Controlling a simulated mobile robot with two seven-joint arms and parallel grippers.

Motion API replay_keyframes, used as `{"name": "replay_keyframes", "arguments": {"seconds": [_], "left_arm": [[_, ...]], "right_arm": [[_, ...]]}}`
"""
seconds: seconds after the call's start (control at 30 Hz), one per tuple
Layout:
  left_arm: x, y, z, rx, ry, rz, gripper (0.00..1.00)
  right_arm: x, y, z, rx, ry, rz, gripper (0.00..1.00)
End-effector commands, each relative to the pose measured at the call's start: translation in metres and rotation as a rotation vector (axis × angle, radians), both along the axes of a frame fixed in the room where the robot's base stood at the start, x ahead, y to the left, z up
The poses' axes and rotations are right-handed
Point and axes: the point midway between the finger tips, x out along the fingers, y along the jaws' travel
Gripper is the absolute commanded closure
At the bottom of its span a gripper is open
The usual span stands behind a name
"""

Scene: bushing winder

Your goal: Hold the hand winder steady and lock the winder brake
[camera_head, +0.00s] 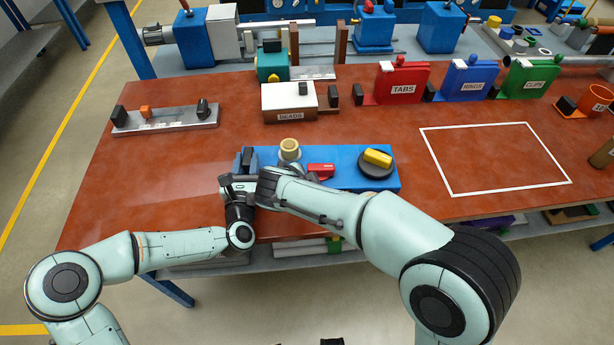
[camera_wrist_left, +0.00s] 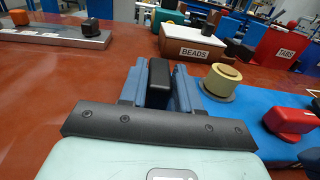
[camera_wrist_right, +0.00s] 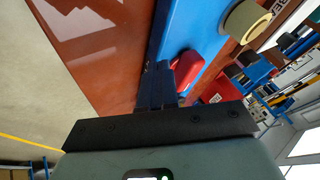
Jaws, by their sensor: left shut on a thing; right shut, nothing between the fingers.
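The hand winder has a blue base (camera_head: 348,160), a cream spool (camera_head: 289,147), a red brake lever (camera_head: 321,169) and a yellow handle (camera_head: 378,157) on a black disc. My left gripper (camera_head: 247,158) is shut on a black block (camera_wrist_left: 158,80) at the base's left end. The spool (camera_wrist_left: 224,80) stands right of these fingers in the left wrist view. My right gripper (camera_wrist_right: 163,85) is shut and empty, its fingertips close beside the red lever (camera_wrist_right: 187,66). I cannot tell whether they touch it. My right arm hides part of the base's front.
A white-topped BEADS box (camera_head: 289,101) stands behind the winder. Red TABS (camera_head: 402,83), blue RINGS (camera_head: 467,80) and green CLIPS (camera_head: 530,77) bins stand at the back right. A grey rail (camera_head: 166,119) lies at left. The white outlined area (camera_head: 494,157) is clear.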

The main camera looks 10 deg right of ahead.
Motion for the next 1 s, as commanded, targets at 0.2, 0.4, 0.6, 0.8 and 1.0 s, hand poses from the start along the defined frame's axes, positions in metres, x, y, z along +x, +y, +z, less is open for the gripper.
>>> {"name": "replay_keyframes", "arguments": {"seconds": [0.2, 0.4, 0.6, 0.8, 1.0], "left_arm": [[0.0, 0.001, 0.0, 0.0, 0.0, 0.003, 1.0], [0.0, 0.001, 0.0, 0.0, -0.001, 0.004, 1.0], [0.001, 0.002, 0.0, 0.0, -0.001, 0.005, 1.0], [0.001, 0.002, 0.0, 0.001, -0.001, 0.005, 1.0], [0.001, 0.002, 0.0, 0.001, -0.001, 0.005, 0.38]], "right_arm": [[-0.027, 0.02, 0.037, 0.003, -0.004, 0.001, 1.0], [-0.043, 0.036, 0.066, 0.001, -0.001, 0.001, 1.0], [-0.05, 0.041, 0.079, -0.001, 0.0, -0.002, 1.0], [-0.051, 0.042, 0.08, -0.001, 0.001, -0.001, 1.0], [-0.051, 0.042, 0.08, -0.001, 0.001, -0.001, 1.0]]}}
